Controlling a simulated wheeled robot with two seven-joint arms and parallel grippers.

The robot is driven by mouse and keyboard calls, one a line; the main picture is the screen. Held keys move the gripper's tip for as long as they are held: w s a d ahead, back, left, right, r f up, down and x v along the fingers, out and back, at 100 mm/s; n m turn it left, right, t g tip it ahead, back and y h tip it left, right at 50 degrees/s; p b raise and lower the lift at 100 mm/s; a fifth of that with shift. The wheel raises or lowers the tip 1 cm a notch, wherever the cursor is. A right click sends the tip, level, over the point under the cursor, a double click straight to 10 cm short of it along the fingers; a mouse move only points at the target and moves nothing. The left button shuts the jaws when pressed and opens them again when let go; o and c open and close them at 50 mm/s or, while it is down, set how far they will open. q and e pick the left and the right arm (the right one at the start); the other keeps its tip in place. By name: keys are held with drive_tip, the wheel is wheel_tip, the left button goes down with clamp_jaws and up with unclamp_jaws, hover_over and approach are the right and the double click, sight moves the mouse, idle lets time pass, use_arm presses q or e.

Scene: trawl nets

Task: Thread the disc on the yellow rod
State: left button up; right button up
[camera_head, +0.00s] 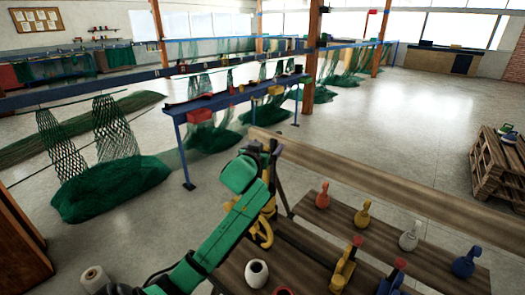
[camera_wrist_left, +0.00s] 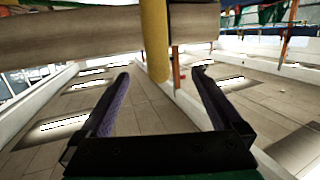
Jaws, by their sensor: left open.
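A yellow rod (camera_wrist_left: 153,40) stands beyond my left gripper (camera_wrist_left: 161,72) in the left wrist view, in line with the gap between the fingertips. The fingers are spread, with nothing visibly held between them. In the head view my left gripper (camera_head: 270,150) is at the board's left end, at the end of my green arm. A yellow ring-shaped part (camera_head: 262,234) shows beside the arm, partly hidden by it. I cannot tell whether it is the disc or whether it goes around the rod. My right gripper is not in view.
A wooden bench (camera_head: 302,262) holds a white ring-like piece (camera_head: 257,273), a red bottle-shaped piece (camera_head: 322,196), a white one (camera_head: 409,236) and a blue one (camera_head: 466,263). A yellow piece with a red top (camera_head: 345,268) stands nearer. A wooden rail (camera_head: 390,180) runs along the back.

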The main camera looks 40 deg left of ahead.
use_arm(q)
drive_tip(key=p+v, duration=0.2)
drive_tip(key=v, duration=1.2)
drive_tip(key=shift+s, duration=0.25)
drive_tip(key=shift+w+d, duration=0.1)
